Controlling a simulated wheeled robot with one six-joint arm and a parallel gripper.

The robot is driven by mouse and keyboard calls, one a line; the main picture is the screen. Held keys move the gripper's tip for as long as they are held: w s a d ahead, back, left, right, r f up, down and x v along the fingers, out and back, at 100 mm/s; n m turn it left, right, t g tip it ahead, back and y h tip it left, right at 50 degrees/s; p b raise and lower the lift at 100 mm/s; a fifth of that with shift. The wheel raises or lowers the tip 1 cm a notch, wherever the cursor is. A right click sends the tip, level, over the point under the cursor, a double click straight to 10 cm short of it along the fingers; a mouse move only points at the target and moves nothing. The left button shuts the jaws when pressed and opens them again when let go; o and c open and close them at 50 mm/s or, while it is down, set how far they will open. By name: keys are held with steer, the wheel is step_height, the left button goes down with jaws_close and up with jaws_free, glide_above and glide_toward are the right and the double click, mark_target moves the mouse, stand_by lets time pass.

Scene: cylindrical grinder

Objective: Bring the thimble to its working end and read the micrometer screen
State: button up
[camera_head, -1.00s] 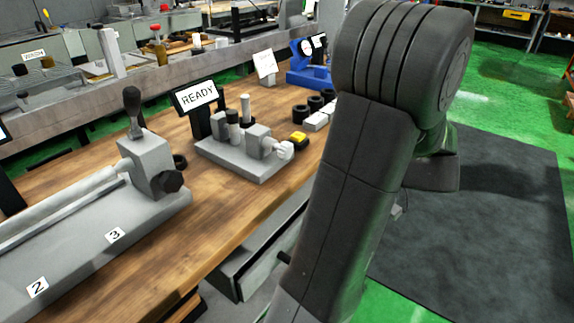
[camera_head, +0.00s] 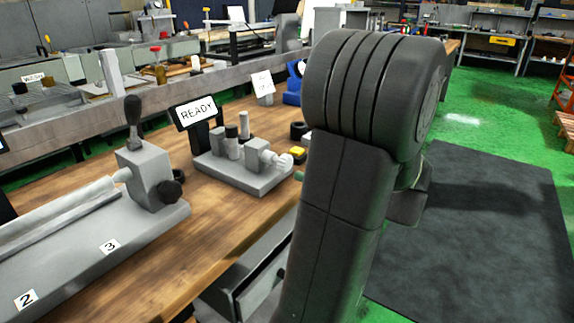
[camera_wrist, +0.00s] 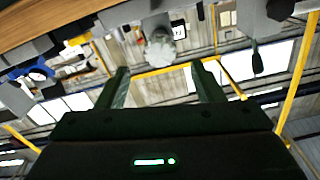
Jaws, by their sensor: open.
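The micrometer stand (camera_head: 245,177) is a grey block on the wooden bench. Its pale knurled thimble (camera_head: 285,160) points right, towards my arm. I see no contact with the thimble. In the head view, my gripper is hidden by my arm.
A grey fixture with a black lever (camera_head: 145,175) and labels 2 and 3 stands at the left. Bare bench top (camera_head: 215,222) lies in front; a dark mat (camera_head: 480,230) covers the floor at right.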

mark_target(289, 165)
steer(key=x, duration=0.8)
steer(key=c, duration=1)
